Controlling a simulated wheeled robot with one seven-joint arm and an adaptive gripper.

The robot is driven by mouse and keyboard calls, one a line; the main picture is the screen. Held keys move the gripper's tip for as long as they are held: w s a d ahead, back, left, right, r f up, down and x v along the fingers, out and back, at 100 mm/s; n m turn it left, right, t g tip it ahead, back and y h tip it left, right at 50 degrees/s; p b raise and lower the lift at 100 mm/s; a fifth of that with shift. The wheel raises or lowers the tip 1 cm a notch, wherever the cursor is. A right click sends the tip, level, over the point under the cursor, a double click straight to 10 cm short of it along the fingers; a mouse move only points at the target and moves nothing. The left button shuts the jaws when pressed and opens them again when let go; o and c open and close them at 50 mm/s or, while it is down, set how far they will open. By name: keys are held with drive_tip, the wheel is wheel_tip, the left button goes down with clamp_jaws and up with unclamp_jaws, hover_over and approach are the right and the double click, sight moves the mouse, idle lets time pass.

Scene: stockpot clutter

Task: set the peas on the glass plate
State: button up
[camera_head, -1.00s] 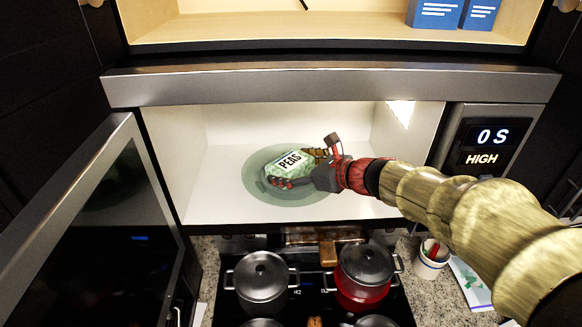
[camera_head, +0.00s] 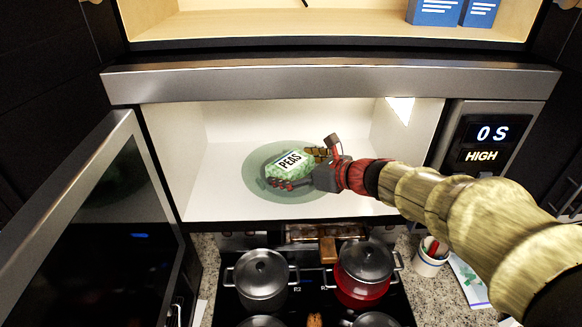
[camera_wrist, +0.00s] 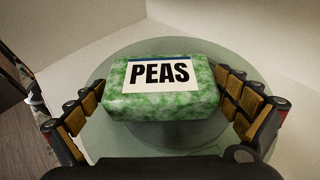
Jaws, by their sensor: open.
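The peas (camera_head: 288,165) are a green mottled package with a white "PEAS" label. They lie on the round greenish glass plate (camera_head: 256,185) inside the open microwave. In the wrist view the peas (camera_wrist: 165,102) sit between my spread fingers, over the glass plate (camera_wrist: 200,47). The package's underside is hidden.
The microwave door (camera_head: 100,220) hangs open at the left. The microwave's white floor (camera_head: 215,205) is clear around the plate. Below, a steel pot (camera_head: 262,280) and a red pot (camera_head: 362,275) stand on the stove. A cup (camera_head: 430,258) stands at the right.

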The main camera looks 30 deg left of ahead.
drive_tip(key=shift+r, duration=0.25)
drive_tip(key=b+v, duration=0.1)
drive_tip(key=v, duration=1.1)
drive_tip(key=shift+b, duration=0.35)
drive_tip(key=s+d+f+n+h, duration=0.3)
drive_tip(key=s+d+n, duration=0.4)
drive_tip(key=d, duration=0.5)
drive_tip(key=s+d+f+n+t+h, duration=0.1)
drive_tip(key=s+d+f+n+h, duration=0.2)
drive_tip(key=d, duration=0.9)
drive_tip(key=s+d+f+n+h, duration=0.3)
drive_tip(key=s+d+n+h, duration=0.4)
drive_tip(key=s+d+n, duration=0.4)
drive_tip(key=shift+s+d+f+t, duration=0.4)
drive_tip(key=shift+s+d, duration=0.5)
drive_tip(key=shift+d, duration=0.2)
drive_tip(key=shift+f, duration=0.15)
